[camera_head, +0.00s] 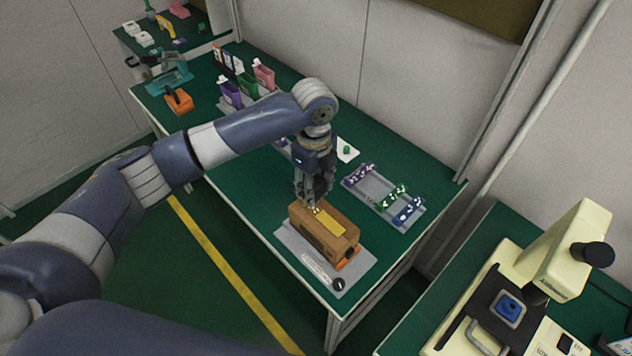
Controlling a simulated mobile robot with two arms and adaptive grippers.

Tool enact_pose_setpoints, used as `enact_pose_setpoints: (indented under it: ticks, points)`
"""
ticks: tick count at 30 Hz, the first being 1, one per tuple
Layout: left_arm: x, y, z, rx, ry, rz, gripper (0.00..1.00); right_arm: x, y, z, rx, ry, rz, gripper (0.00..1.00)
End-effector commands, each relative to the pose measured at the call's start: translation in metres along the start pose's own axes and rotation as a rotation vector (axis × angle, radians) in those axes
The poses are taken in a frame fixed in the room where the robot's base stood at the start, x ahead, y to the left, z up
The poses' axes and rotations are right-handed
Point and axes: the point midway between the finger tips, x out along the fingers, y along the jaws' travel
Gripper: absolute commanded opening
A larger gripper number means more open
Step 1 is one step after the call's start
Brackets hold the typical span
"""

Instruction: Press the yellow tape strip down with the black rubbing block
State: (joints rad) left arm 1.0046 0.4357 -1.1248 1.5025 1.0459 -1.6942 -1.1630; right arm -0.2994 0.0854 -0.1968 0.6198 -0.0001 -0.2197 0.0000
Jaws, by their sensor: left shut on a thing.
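A brown box (336,244) lies on a grey mat (291,240) near the front edge of the green table. The yellow tape strip (329,222) runs along the box's top face. My left gripper (314,201) points down over the far end of the strip. It is shut on a dark thing, most likely the black rubbing block, which the fingers largely hide. I cannot tell if the block touches the tape. My right gripper is out of view.
A small black round thing (338,284) sits at the mat's near corner. A grey rack (372,185) with purple, green and blue parts stands to the right. An orange thing (179,101) lies at the far left. A cream machine (562,255) occupies the right-hand bench.

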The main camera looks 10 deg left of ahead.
Motion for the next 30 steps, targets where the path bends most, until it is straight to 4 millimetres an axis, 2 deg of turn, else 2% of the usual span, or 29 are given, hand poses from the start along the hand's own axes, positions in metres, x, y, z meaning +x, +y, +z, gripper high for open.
enact_pose_setpoints:
  ticks: [10,20,30]
  points:
    - [0.004,-0.004,-0.001,0.085,0.001,-0.001,0.22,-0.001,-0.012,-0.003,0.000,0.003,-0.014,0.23]
    - [0.007,-0.004,-0.001,0.082,0.001,-0.001,0.22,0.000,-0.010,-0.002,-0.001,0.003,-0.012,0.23]
    - [0.036,-0.004,0.000,0.082,0.001,0.000,0.22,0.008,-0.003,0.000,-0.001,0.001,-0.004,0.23]
